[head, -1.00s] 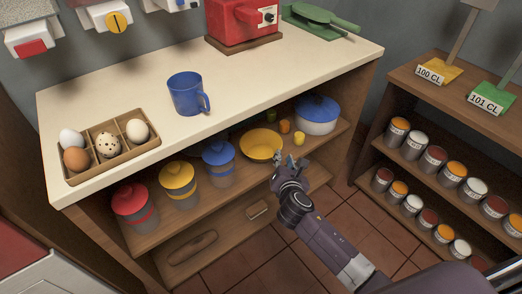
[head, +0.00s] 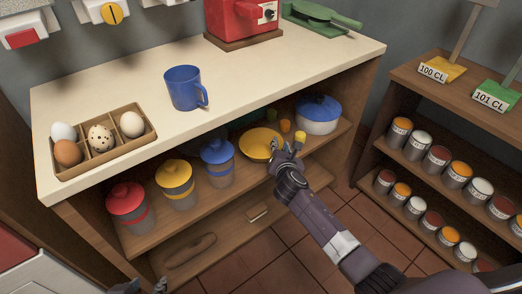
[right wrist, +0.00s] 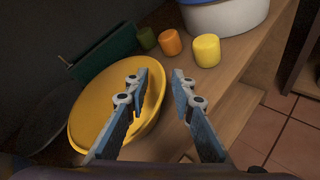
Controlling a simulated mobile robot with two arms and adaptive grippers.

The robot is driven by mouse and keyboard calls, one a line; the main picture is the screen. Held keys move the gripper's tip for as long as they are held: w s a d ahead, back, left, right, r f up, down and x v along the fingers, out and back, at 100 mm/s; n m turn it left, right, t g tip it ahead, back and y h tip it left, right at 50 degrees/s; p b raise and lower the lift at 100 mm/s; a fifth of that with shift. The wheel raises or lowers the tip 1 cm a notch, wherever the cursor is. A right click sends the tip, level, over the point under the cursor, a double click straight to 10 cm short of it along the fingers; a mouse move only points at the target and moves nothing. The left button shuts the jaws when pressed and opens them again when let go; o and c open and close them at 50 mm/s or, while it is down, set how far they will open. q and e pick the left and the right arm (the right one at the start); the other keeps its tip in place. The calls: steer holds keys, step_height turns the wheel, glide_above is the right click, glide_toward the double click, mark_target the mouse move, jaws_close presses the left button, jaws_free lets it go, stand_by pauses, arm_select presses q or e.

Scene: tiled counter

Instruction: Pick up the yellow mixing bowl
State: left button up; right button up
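The yellow mixing bowl (head: 256,146) stands on the upper shelf under the counter, between the blue-lidded jar and the white pot. It also shows in the right wrist view (right wrist: 88,112). My right gripper (head: 282,146) is at the bowl's right rim. In the right wrist view its fingers (right wrist: 160,88) are apart, one over the bowl's inside and the other outside the rim, with no visible grip. My left gripper (head: 188,287) shows only as two separated tips at the bottom edge, away from the bowl.
Jars with red (head: 126,198), yellow (head: 174,173) and blue (head: 217,151) lids stand left of the bowl. A blue-lidded white pot (head: 317,118) and small cups (right wrist: 206,50) are close on its right. The countertop (head: 240,75) overhangs the shelf. A can rack (head: 420,110) stands at right.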

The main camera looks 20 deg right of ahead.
jaws_close()
stand_by(0.5)
